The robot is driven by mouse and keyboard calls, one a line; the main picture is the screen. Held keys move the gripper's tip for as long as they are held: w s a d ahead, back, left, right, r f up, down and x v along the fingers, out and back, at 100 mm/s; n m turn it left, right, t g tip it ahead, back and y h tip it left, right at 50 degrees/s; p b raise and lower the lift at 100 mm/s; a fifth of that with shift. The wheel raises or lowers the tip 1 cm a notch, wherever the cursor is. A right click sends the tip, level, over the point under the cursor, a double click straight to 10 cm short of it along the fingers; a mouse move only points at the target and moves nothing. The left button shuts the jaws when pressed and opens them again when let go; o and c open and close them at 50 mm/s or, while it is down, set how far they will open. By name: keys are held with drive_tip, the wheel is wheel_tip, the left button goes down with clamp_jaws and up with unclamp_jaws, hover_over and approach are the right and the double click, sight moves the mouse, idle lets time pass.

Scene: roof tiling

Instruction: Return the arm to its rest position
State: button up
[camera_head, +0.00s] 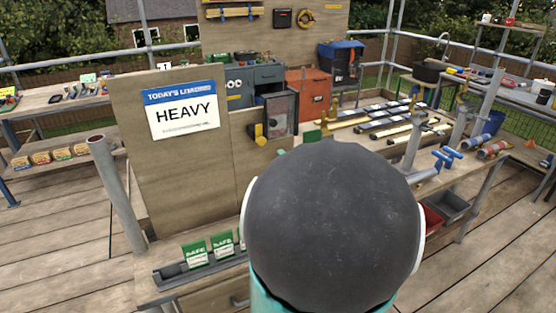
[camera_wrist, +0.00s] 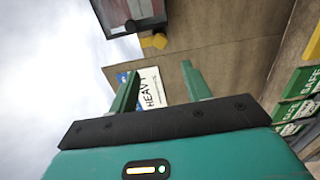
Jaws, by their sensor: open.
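My gripper (camera_wrist: 162,82) shows in the wrist view with its two green fingers spread apart. Nothing is held between them. Behind the gap stands a wooden board (camera_wrist: 225,62) with the white and blue HEAVY sign (camera_wrist: 150,88), seen turned on its side. The gripper is apart from the board. In the head view a large dark rounded part of my own arm fills the lower middle and hides the bench behind it. My gripper cannot be seen there.
The board (camera_head: 170,185) with the sign (camera_head: 182,110) stands left of my arm. Green SAFE cards (camera_head: 195,254) stand in a grey tray (camera_head: 172,278) at its foot. A grey post (camera_head: 116,190) rises at left. Tool boxes (camera_head: 308,94) and metal bars stand behind.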

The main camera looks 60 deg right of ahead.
drive_tip(key=shift+a, duration=0.1)
idle(0.6)
drive_tip(key=w+a+r+m+g+y, duration=0.15)
drive_tip(key=w+a+m, duration=0.25)
drive_tip(key=a, duration=0.4)
drive_tip(key=w+a+f+m+g+y, duration=0.1)
drive_tip(key=w+a+m+g+y, duration=0.15)
drive_tip(key=w+a+m, duration=0.4)
drive_tip(key=s+a+g+y, duration=0.2)
drive_tip(key=s+a, duration=0.4)
drive_tip(key=a, duration=0.7)
drive_tip(key=s+a+f+m+g+y, duration=0.1)
drive_tip(key=s+a+g+y, duration=0.2)
drive_tip(key=a, duration=1)
drive_tip(key=s, duration=0.2)
drive_tip(key=shift+s+a+f+g, duration=0.3)
drive_tip(key=shift+s+a+g, duration=0.1)
drive_tip(key=shift+m, duration=0.25)
drive_tip(key=shift+c, duration=1.3)
drive_tip(key=shift+d, duration=0.1)
drive_tip(key=shift+d, duration=0.15)
